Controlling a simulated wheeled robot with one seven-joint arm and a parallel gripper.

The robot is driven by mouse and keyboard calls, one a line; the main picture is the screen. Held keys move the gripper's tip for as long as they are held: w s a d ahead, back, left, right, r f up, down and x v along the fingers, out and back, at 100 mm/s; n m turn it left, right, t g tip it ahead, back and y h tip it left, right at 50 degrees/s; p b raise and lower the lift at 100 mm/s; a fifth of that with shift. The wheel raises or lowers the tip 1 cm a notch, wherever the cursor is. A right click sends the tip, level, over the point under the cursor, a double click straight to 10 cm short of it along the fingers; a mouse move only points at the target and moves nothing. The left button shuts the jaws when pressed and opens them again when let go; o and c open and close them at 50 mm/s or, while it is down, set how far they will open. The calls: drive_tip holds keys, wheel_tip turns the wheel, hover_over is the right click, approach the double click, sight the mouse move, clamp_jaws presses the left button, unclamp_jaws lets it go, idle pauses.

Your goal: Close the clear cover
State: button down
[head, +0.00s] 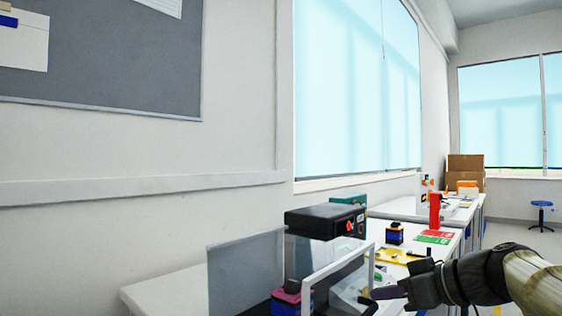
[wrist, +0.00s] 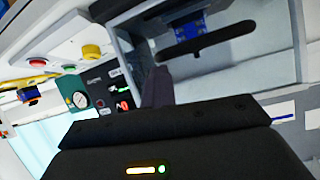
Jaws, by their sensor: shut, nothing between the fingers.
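The clear cover (head: 340,283) is a see-through pane in a light frame, at the bottom middle of the head view. It stands at an angle in front of the black-topped machine (head: 326,220). A dark handle (head: 367,302) is on its lower part. In the wrist view the clear cover (wrist: 255,62) fills the upper right, with its black bar handle (wrist: 207,41) across it. My gripper (head: 376,293) is shut and empty, at the cover's right side near the handle. In the wrist view the fingertips (wrist: 157,75) are near the handle's left end; contact cannot be told.
Another clear pane (head: 246,275) stands left of the machine. A blue and pink block (head: 288,298) is by the cover. The white bench (head: 165,296) runs back along the wall with several small devices. Yellow and red buttons (wrist: 92,51) show beside the cover. Open floor lies at the far right.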

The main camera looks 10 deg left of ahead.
drive_tip(key=shift+s+a+f+g+b, duration=0.1)
drive_tip(key=shift+a+f+g+b, duration=0.1)
drive_tip(key=shift+f, duration=0.5)
drive_tip(key=shift+a+f+g+b, duration=0.1)
drive_tip(key=shift+a+f, duration=0.05)
drive_tip(key=shift+f, duration=0.55)
drive_tip(key=r+p, duration=0.1)
drive_tip(key=r, duration=0.3)
drive_tip(key=w+r+p, duration=0.1)
drive_tip(key=r, duration=0.1)
drive_tip(key=shift+d+r+p, duration=0.35)
drive_tip(key=shift+r, duration=0.05)
drive_tip(key=s+d+f, duration=0.3)
drive_tip(key=s+d, duration=0.1)
drive_tip(key=d, duration=0.4)
drive_tip(key=shift+s+d+f+p, duration=0.25)
drive_tip(key=shift+s+p, duration=0.15)
drive_tip(key=shift+p, duration=0.05)
drive_tip(key=shift+t, duration=0.4)
